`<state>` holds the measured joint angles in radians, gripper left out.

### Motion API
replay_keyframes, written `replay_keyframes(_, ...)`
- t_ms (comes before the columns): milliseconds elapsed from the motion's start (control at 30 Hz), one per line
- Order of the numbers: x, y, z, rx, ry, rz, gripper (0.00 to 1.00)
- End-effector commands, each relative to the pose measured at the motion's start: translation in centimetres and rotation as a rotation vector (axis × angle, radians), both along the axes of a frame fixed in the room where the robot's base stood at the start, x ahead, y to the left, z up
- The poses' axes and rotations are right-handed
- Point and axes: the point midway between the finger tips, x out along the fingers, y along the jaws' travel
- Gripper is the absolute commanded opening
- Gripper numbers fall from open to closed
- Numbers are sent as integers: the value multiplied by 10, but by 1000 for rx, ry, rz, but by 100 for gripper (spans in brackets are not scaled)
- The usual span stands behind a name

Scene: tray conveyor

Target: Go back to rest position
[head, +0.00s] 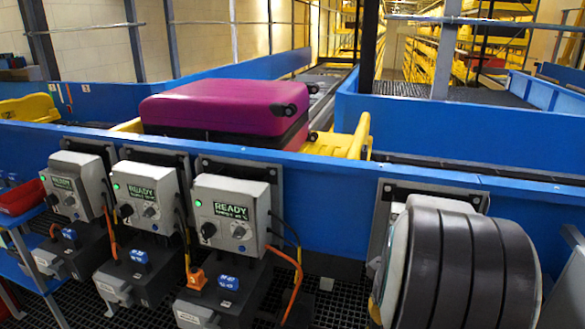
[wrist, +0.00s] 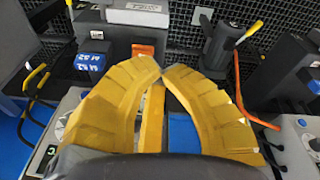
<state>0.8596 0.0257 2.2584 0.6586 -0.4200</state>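My gripper (wrist: 163,74) has two yellow, ribbed, curved fingers. Their tips meet at the middle of the wrist view, with no object visible between them. Behind the fingers are a grey box with a blue connector (wrist: 90,62) and an orange connector (wrist: 143,50). The gripper's fingers do not show in the head view. Three control boxes with green READY screens hang on the blue conveyor wall: left (head: 70,187), middle (head: 145,195) and right (head: 232,212).
A magenta suitcase (head: 215,108) lies in a yellow tray (head: 345,145) on the conveyor behind the blue wall (head: 335,200). A red bin (head: 20,197) stands at the left edge. Orange cables (head: 290,262) hang beside the boxes. Dark floor grating (head: 340,305) shows below.

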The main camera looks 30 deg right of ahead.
Motion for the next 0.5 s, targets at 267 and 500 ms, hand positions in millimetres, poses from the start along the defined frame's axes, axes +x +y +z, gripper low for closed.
replay_keyframes(267, 22, 123, 96, 0, -66, 214, 0)
replay_keyframes(500, 1, 196, 141, 23, -111, 357, 0)
